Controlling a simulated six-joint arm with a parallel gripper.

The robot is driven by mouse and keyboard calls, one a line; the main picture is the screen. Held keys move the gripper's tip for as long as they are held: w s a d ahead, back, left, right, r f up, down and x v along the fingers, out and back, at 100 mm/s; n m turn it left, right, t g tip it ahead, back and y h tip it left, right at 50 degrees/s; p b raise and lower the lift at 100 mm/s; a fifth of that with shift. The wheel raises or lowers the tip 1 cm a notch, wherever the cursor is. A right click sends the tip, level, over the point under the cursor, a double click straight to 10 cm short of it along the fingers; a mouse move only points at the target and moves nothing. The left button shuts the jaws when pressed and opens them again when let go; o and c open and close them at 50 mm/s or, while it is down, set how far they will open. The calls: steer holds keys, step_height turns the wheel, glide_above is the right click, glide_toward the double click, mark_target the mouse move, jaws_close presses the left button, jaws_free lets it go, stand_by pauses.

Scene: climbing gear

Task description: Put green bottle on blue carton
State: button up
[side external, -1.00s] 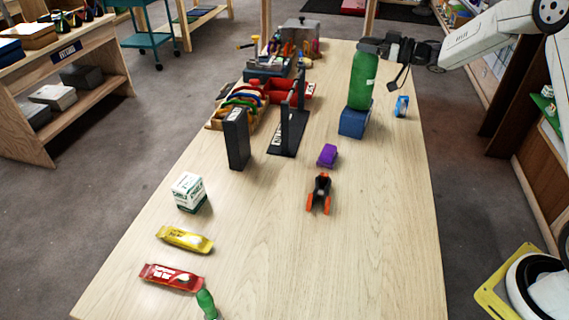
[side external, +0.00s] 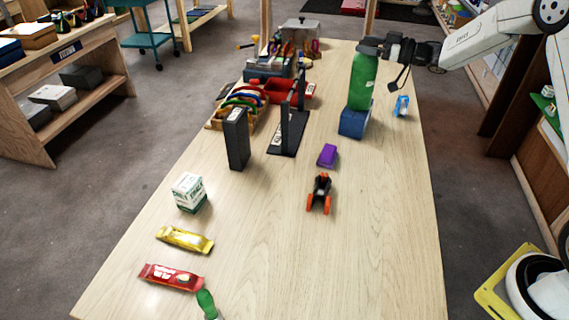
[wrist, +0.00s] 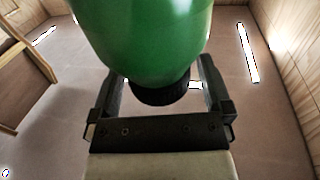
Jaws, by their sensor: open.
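The green bottle (side external: 363,82) stands upright on top of the blue carton (side external: 353,122), at the far right of the table. Its base appears to rest on the carton. My gripper (side external: 378,47) is at the bottle's dark cap, reaching in from the right. In the wrist view the bottle (wrist: 145,35) fills the upper middle, its black cap (wrist: 160,94) between the two spread fingers (wrist: 162,76). The gripper is open around the cap, with a gap visible on the right side. The carton is hidden in the wrist view.
A small blue item (side external: 402,106) stands just right of the carton. A purple block (side external: 327,155) and an orange-black item (side external: 320,193) lie nearer. A black upright stand (side external: 290,128) is to the left. The table's right front is clear.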

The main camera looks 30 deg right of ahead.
steer(key=v, duration=1.2)
steer(key=shift+w, duration=0.1)
steer(key=a+m+h, duration=0.1)
steer(key=h, duration=0.1)
steer(key=w+a+f+m+h, duration=0.1)
steer(key=a+h, duration=0.1)
steer(key=w+a+m+h, duration=0.1)
steer(key=h, duration=0.1)
steer(key=shift+a+f+m+h, duration=0.3)
steer(key=shift+a+f, duration=0.05)
steer(key=shift+a, duration=0.05)
steer(key=s+a+f+m+g+h, duration=0.1)
steer(key=s+a+f+g, duration=0.3)
steer(key=s, duration=0.4)
steer(key=s+a+f+m+g+h, duration=0.1)
steer(key=s+a+f+g, duration=0.3)
steer(key=s+a, duration=0.2)
steer(key=s+a+f+g+h, duration=0.1)
steer(key=s+a+f+g, duration=0.3)
steer(key=s, duration=0.6)
steer(key=shift+s+a+f+m+g, duration=0.3)
steer(key=shift+a+m, duration=0.1)
steer(key=shift+a, duration=0.3)
